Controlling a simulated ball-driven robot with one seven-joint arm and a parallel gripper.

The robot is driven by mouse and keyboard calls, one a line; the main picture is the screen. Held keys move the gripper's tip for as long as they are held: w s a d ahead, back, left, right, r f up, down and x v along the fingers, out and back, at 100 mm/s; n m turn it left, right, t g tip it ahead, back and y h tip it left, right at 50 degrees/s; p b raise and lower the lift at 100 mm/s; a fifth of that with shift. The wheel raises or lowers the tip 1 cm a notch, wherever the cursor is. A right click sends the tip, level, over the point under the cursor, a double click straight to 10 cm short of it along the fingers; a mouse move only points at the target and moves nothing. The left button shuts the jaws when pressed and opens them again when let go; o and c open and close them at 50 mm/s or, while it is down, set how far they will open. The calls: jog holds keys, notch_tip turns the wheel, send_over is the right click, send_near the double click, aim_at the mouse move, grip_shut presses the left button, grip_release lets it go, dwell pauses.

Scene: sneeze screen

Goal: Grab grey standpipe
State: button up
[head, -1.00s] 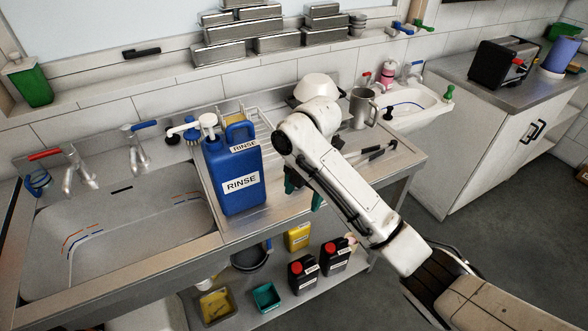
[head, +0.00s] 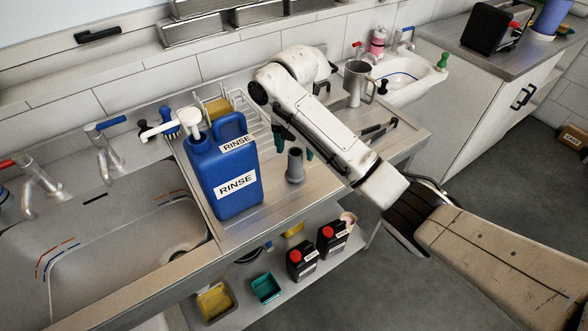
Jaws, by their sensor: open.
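The grey standpipe (head: 295,167) is a short upright tube with a wider foot and an open top. It stands on the steel drainboard (head: 245,222), to the right of the blue RINSE canister. My gripper (head: 294,143) is open, with its dark green fingers showing at the upper left and upper right of the standpipe. My white forearm hides most of the gripper. The fingers look close to the standpipe's top, but I cannot tell whether they are around it or behind it.
The blue RINSE canister (head: 223,175) with a white pump stands close on the left. A wire rack (head: 250,122) is behind. The sink (head: 115,255) is at left.

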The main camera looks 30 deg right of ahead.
aim_at(294, 165)
notch_tip(294, 165, down, 3)
jog(key=shift+s+a+f+b, duration=0.1)
jog(key=shift+a+b, duration=0.05)
jog(key=shift+b, duration=0.7)
jog(key=shift+s+f+p, duration=0.1)
jog(key=shift+f+p, duration=0.2)
jog(key=shift+p, duration=0.15)
jog(key=shift+f, duration=1.3)
jog(key=shift+a, duration=0.1)
jog(key=shift+c, duration=0.2)
jog(key=c, duration=1.1)
